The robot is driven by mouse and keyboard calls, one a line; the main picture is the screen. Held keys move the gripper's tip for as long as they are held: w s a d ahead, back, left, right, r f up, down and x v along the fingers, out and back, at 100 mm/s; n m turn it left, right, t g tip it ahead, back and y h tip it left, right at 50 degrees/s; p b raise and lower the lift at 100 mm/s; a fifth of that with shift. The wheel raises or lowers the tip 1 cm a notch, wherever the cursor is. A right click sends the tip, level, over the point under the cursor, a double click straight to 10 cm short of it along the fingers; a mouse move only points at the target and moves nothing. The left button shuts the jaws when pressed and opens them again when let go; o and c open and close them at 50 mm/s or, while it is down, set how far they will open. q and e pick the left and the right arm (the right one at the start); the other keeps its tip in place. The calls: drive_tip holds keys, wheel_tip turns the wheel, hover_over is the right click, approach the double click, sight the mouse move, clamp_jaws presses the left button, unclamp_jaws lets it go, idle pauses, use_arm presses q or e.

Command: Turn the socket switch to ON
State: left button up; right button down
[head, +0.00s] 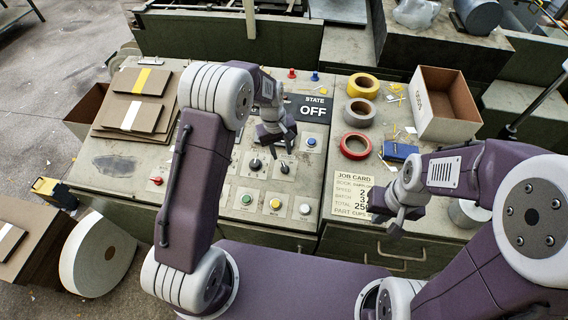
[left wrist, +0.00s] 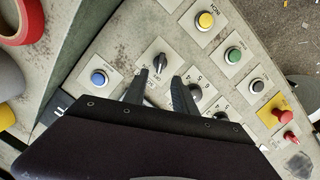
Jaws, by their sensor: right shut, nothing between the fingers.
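The socket switch (head: 284,168) is a small black rotary knob on the grey control panel (head: 222,185). It also shows in the left wrist view (left wrist: 160,62), just beyond the fingertips and roughly in line with the gap between them. The state display (head: 312,110) reads OFF. My left gripper (head: 281,153) is open, pointing down over the panel close to the switch; its dark fingers show apart in the left wrist view (left wrist: 158,88). I cannot tell any contact. My right gripper (head: 391,222) is shut and empty beside the job card.
A numbered black dial (head: 255,164) sits just left of the switch, and a blue button (head: 311,142) above right. Green, yellow and white buttons line the panel's front. Tape rolls (head: 356,146), a job card (head: 350,195) and an open box (head: 443,105) stand to the right.

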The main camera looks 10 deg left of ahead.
sight(284, 165)
use_arm(q)
drive_tip(key=f, duration=0.5)
drive_tip(key=f+p, duration=0.1)
drive_tip(key=f, duration=0.2)
drive_tip(key=shift+w+d, duration=0.25)
drive_tip(key=shift+d, duration=0.15)
clamp_jaws()
